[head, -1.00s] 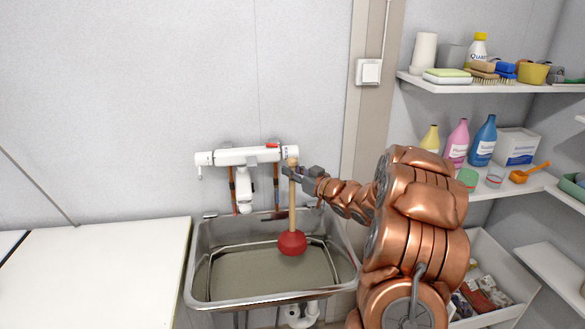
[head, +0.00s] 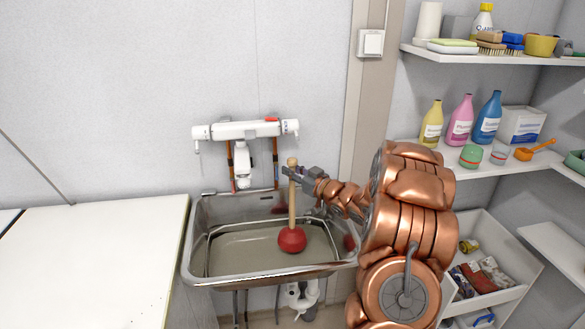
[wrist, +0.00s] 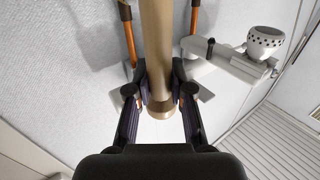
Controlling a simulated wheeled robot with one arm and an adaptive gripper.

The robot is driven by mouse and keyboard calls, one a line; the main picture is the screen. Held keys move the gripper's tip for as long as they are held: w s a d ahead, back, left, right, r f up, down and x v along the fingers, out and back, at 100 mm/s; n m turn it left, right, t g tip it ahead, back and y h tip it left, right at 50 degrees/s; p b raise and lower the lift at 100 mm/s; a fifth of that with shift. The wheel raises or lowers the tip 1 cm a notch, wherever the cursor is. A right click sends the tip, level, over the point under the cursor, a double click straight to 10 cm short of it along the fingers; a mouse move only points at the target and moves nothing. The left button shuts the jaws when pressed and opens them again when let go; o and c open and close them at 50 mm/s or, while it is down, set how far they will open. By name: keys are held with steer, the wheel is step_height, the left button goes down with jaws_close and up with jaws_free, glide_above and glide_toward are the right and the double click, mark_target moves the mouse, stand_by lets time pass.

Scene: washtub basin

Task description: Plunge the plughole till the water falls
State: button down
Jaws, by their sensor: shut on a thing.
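The plunger has a wooden handle (head: 292,205) and a red rubber cup (head: 292,240). It stands nearly upright in the metal basin (head: 189,250). My gripper (head: 293,175) is shut on the handle near its top; the wrist view shows the handle (wrist: 157,45) between both fingers. Greyish water (head: 235,253) lies in the basin, and the cup is at the water in the right half. The plughole is hidden. I cannot tell whether the cup touches the basin floor.
A white tap unit (head: 240,130) is on the wall behind the basin. A white worktop (head: 90,260) adjoins on the left. Shelves with bottles (head: 460,120) stand at the right, above an open drawer (head: 490,290). White drain pipes (head: 301,297) show below the basin.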

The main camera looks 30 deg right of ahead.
mark_target(294, 195)
step_height(294, 195, down, 8)
steer(key=b, duration=0.4)
steer(key=shift+f, duration=0.25)
steer(key=shift+f+b, duration=0.35)
steer(key=shift+f, duration=0.35)
stand_by(1.9)
steer(key=shift+r, duration=0.6)
steer(key=shift+f, duration=0.6)
stand_by(0.8)
steer(key=shift+r, duration=0.6)
steer(key=shift+f, duration=0.75)
stand_by(0.4)
steer(key=shift+r, duration=0.75)
